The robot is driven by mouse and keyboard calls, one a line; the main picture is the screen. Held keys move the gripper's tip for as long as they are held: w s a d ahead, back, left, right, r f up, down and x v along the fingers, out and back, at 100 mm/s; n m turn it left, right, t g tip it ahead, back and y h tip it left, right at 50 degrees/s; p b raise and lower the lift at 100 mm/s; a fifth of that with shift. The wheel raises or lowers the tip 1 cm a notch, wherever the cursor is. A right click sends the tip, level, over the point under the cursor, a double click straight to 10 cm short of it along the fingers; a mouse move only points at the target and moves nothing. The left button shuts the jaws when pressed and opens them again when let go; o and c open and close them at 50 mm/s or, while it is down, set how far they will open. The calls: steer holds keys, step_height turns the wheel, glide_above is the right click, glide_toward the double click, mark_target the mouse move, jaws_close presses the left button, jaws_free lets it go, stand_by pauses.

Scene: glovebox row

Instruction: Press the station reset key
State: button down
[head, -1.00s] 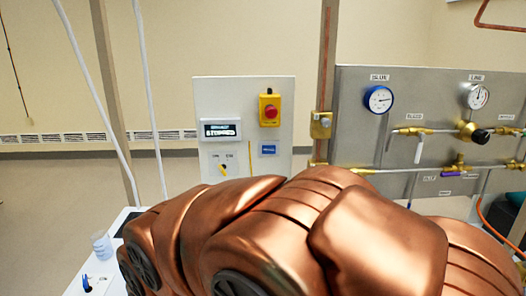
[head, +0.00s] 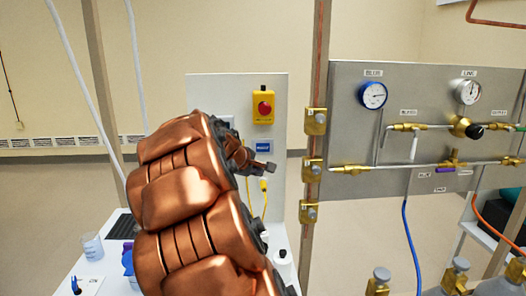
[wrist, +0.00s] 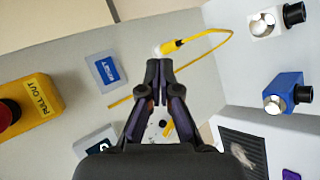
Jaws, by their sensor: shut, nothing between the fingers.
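The reset key is a blue rectangle with white lettering in a pale frame, on the white control panel (head: 279,90). It shows in the head view (head: 263,147) just above my gripper (head: 271,167), and in the wrist view (wrist: 106,70) to the left of the fingertips. My gripper also shows in the wrist view (wrist: 158,66), with its fingers closed together and empty. The fingertips are beside the key in the picture; whether they touch the panel I cannot tell. My arm hides the panel's left part in the head view.
A red emergency stop on a yellow box (head: 263,106) sits above the key. A yellow cable (wrist: 226,42) with a plug hangs near the fingertips. A copper-brown post (head: 316,60) and a gauge board (head: 435,100) stand to the right. A cup (head: 92,245) stands on the bench at left.

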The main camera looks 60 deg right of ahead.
mark_target(263, 147)
steer(key=shift+n+h, duration=0.5)
steer(key=shift+h, duration=0.1)
steer(key=d, duration=0.3)
steer(key=d+r, duration=0.1)
steer(key=d, duration=0.1)
steer(key=shift+w+d+r, duration=0.1)
steer(key=shift+w+d, duration=0.05)
steer(key=shift+w, duration=0.15)
steer(key=w+d+p, duration=0.2)
steer(key=w+d, duration=0.3)
steer(key=d, duration=0.2)
steer(key=shift+w, duration=0.25)
steer(key=shift+w, duration=0.1)
stand_by(0.8)
steer(key=shift+w+d, duration=0.15)
steer(key=shift+d, duration=0.15)
